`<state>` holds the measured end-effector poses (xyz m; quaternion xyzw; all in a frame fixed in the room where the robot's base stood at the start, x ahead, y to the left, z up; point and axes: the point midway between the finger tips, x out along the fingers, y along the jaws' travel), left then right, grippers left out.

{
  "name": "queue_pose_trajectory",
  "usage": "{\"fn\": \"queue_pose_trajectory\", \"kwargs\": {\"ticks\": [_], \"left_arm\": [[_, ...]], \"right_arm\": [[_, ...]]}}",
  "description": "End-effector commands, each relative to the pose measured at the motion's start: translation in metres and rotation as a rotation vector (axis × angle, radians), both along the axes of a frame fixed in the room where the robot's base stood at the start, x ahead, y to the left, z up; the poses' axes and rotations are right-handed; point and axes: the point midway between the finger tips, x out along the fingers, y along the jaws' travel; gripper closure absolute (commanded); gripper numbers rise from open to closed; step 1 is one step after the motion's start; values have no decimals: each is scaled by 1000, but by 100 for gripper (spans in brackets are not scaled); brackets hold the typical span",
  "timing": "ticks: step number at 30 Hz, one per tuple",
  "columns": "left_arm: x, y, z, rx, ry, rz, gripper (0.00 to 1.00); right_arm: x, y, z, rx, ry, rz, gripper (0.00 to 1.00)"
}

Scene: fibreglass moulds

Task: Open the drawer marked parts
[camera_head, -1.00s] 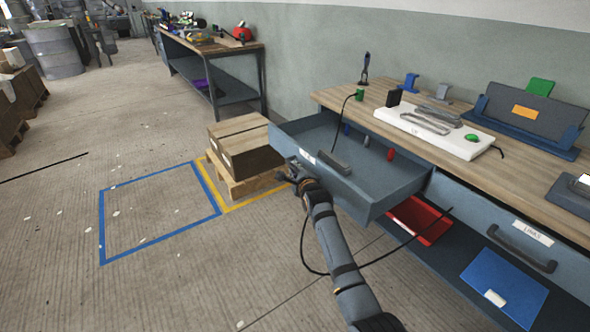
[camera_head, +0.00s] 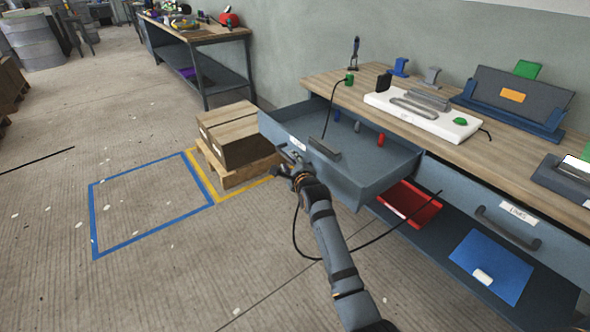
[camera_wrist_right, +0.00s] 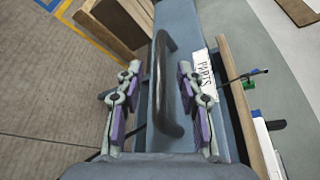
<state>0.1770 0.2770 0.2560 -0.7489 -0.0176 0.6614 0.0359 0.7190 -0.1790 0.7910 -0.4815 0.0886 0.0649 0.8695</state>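The drawer marked PARTS (camera_head: 352,185) stands pulled well out of the wooden-topped bench, and its inside shows. Its dark bar handle (camera_head: 324,149) is on the front face, beside a white label (camera_head: 298,143). In the right wrist view the label (camera_wrist_right: 203,75) reads PARTS. My right gripper (camera_head: 292,166) is in front of the drawer face, close to the handle. In the right wrist view its fingers (camera_wrist_right: 158,82) are spread, with the handle (camera_wrist_right: 163,85) showing between them and a gap on each side. My left gripper is not in view.
Several small items, one a red piece (camera_head: 381,140), lie in the drawer. A second drawer (camera_head: 470,205) marked LINKS is shut at the right. A cardboard box (camera_head: 245,140) on a pallet stands left of the open drawer. The floor inside the blue outline (camera_head: 150,205) is clear.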

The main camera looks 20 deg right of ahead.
Motion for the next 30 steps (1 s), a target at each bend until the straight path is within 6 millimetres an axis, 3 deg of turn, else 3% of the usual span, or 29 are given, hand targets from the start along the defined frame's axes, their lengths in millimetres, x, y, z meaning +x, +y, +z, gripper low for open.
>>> {"fn": "queue_pose_trajectory", "kwargs": {"ticks": [6, 11, 26, 29, 30], "left_arm": [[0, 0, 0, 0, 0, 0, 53], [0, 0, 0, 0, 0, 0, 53], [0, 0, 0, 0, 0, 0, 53], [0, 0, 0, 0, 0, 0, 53], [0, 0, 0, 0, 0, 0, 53]], "right_arm": [[-48, -1, 10, 1, 1, -1, 63], [-68, -2, 14, 1, 1, 0, 63], [-73, -2, 16, -1, 1, 1, 63], [-74, -2, 1, -38, 25, 11, 63], [-76, -2, -14, -80, 49, 22, 63]]}}
